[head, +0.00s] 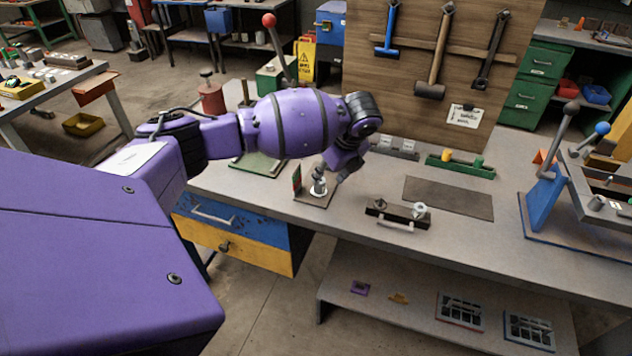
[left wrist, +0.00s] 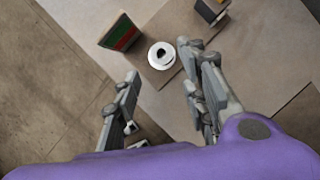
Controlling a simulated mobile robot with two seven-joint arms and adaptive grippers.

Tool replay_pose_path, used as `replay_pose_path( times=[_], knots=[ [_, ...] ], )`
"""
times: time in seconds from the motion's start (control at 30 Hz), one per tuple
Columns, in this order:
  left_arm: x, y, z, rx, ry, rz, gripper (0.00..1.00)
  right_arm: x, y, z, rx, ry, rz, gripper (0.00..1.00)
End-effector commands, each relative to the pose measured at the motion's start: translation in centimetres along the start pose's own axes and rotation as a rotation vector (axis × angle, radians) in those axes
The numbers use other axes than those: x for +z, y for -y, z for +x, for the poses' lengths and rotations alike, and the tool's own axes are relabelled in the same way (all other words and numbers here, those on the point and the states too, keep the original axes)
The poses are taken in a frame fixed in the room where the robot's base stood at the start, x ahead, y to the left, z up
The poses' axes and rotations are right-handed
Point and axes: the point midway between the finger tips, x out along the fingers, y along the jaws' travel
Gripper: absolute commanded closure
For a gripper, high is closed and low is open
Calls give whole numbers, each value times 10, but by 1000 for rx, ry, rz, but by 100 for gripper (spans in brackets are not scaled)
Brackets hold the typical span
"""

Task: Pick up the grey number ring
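A pale grey round piece with a dark centre (left wrist: 161,55) shows in the left wrist view on a small brown board. I take it for the grey number ring, but I cannot read any number on it. In the head view a silver upright piece (head: 319,186) stands on this board, partly close behind my gripper. My left gripper (left wrist: 160,68) is open and empty, with its two fingers apart on either side below the round piece. In the head view the left gripper (head: 343,172) points down above the bench beside the board. The right gripper is not in view.
A red and green upright block (left wrist: 120,38) stands left of the round piece. A dark bar with metal posts (head: 397,215) and a green tray (head: 460,167) lie to the right on the bench (head: 480,235). A blue lever press (head: 548,205) stands farther right.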

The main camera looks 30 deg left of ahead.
Motion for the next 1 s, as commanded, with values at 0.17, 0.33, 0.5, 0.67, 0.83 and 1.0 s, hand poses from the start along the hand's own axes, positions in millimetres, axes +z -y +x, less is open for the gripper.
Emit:
replay_pose_path(
  times=[0.17, 0.33, 0.5, 0.67, 0.83, 1.0],
  knots=[
    [0, -1, 23, 6, -1, -1, 61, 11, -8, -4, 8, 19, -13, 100],
    [4, 0, 48, 4, 0, -1, 61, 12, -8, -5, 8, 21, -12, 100],
    [3, 0, 67, 4, 0, -1, 61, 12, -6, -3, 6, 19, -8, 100],
    [4, 0, 69, 1, 0, 0, 61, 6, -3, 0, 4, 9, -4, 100],
    [4, 0, 68, 1, 0, 0, 70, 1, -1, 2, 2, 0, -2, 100],
    [4, 0, 68, 2, 0, 0, 92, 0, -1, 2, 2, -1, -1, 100]
  ],
)
